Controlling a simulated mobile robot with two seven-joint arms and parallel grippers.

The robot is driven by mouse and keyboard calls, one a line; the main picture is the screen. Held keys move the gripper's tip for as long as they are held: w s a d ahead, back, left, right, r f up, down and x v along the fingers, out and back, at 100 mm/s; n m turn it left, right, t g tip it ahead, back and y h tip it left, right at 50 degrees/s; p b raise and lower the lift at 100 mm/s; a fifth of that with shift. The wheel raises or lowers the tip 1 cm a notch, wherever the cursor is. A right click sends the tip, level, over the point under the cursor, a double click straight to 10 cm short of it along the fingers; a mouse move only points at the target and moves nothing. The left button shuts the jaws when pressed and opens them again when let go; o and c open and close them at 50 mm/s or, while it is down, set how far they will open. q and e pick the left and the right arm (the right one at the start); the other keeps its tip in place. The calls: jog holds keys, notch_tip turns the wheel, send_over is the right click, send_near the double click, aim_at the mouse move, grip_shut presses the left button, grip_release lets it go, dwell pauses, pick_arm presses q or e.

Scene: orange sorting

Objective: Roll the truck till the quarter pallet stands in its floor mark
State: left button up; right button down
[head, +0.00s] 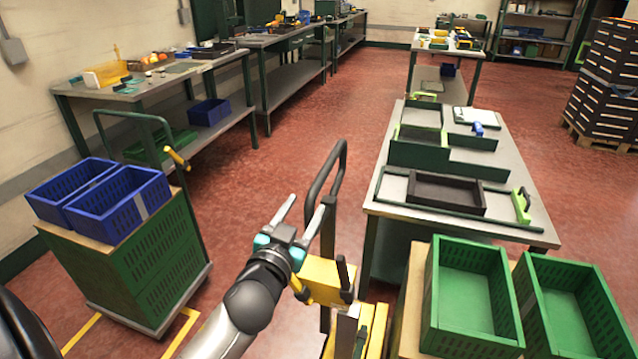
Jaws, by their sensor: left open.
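The truck (328,281) has a yellow body and a dark loop handle (341,158) standing up at the lower middle. My left gripper (306,205) is open, with its two pale fingers pointing up and away. It is just left of the handle's stem, and its right finger overlaps the stem in the picture. I cannot tell whether they touch. No quarter pallet can be made out clearly; the truck's lower part is cut off by the bottom edge. Yellow floor lines (82,336) show at lower left. My right gripper is not in view.
A trolley (137,262) with green sides and two blue crates (118,204) stands at left. Two green crates (468,352) are at lower right. A grey workbench (516,226) stands right of the truck. Red floor (300,125) is clear ahead.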

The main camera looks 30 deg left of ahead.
aim_at(319, 183)
pick_arm(q)
jog(key=x, duration=0.9)
jog(key=shift+w+b, duration=0.25)
jog(key=shift+b, duration=0.1)
grip_shut()
dwell(1.1)
